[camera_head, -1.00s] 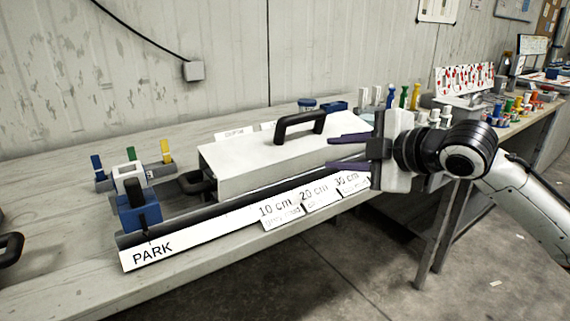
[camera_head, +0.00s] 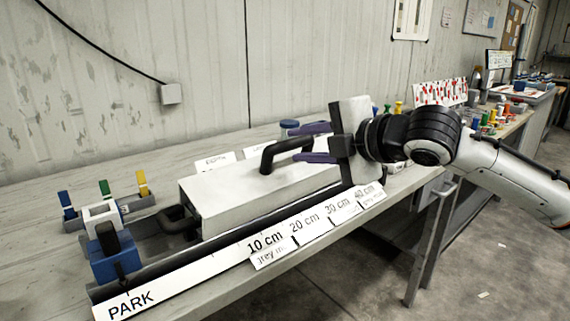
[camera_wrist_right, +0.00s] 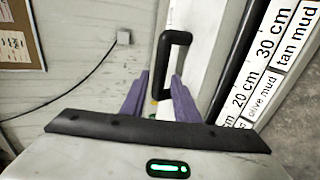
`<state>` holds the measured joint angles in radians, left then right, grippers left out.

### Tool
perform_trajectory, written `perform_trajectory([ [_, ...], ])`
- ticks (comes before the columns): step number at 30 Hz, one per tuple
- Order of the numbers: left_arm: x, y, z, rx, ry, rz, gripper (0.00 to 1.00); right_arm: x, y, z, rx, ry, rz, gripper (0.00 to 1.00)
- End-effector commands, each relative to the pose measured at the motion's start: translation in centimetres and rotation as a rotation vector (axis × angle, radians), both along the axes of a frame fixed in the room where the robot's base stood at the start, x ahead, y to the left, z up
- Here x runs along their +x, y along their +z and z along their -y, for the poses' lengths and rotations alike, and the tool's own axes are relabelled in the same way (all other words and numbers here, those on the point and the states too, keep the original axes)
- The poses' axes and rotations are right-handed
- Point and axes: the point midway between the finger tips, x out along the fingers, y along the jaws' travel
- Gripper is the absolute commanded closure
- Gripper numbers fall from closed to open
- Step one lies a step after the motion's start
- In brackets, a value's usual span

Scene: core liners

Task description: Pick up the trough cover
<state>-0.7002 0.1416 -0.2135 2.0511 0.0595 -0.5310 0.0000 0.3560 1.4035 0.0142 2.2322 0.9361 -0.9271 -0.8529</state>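The trough cover (camera_head: 225,203) is a long pale box-like lid with a black arched handle (camera_head: 268,158) on top. It lies along the bench behind the ruler strip. My right gripper (camera_head: 313,143) has purple fingers, spread apart and empty. It is at the right end of the handle, with the far finger behind it and the near finger in front. My left gripper is not in view.
A ruler strip (camera_head: 205,268) marked PARK and with centimetre labels runs along the bench's front edge. A blue and white carriage (camera_head: 112,262) stands at its left end. A rack with coloured tabs (camera_head: 108,212) stands behind. The bench (camera_head: 30,270) is clear at left.

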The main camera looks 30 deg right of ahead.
Motion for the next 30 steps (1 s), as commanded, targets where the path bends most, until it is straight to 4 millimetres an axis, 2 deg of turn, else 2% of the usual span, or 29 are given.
perform_trajectory([
  [5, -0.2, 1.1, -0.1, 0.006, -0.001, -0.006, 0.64, 1.4, 0.0, -0.5, 0.007, 0.003, 0.001, 0.72],
  [13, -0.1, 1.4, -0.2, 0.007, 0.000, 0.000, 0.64, 4.3, -1.3, -0.9, 0.005, 0.002, -0.001, 0.72],
  [23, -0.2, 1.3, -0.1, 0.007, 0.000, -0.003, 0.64, 4.7, -1.6, -0.9, -0.001, 0.001, -0.001, 0.72],
  [28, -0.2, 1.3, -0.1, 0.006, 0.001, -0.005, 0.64, 4.7, -1.6, -0.9, 0.000, 0.002, -0.002, 1.00],
  [30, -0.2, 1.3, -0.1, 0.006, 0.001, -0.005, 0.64, 4.7, -1.6, -1.0, 0.000, 0.002, -0.002, 1.00],
])
